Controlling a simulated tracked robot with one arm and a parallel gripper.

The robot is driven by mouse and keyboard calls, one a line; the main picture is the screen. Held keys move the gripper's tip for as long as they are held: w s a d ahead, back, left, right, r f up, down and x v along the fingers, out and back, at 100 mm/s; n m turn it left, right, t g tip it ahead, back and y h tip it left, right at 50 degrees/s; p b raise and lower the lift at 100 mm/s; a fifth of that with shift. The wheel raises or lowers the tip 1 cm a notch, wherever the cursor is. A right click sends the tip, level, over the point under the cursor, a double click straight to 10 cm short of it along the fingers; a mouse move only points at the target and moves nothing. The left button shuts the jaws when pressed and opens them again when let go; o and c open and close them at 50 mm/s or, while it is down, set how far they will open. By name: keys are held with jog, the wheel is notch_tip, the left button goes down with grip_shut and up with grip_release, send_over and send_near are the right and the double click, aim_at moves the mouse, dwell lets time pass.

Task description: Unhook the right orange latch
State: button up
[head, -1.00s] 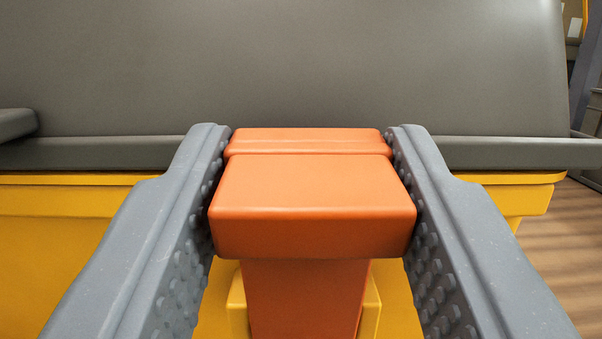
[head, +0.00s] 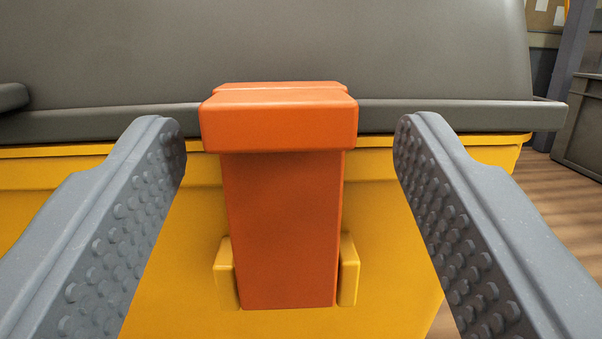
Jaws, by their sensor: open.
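The orange latch (head: 281,225) stands upright on the front of a yellow box (head: 180,290). Its wide top hooks over the edge of the box's grey lid (head: 440,114). Its lower part sits between two small yellow lugs. My gripper (head: 290,145) is open, with one studded grey finger on each side of the latch. There is a clear gap between each finger and the latch, wider on the right. Nothing is held.
The grey lid slopes up behind the latch, with a raised grey piece (head: 12,97) at the far left. A dark grey crate (head: 582,130) stands on the wooden floor (head: 545,215) at the right. The floor there looks clear.

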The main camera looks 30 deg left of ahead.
jog(key=v, duration=1.2)
jog(key=shift+s+d, duration=0.2)
jog(key=shift+f, duration=0.1)
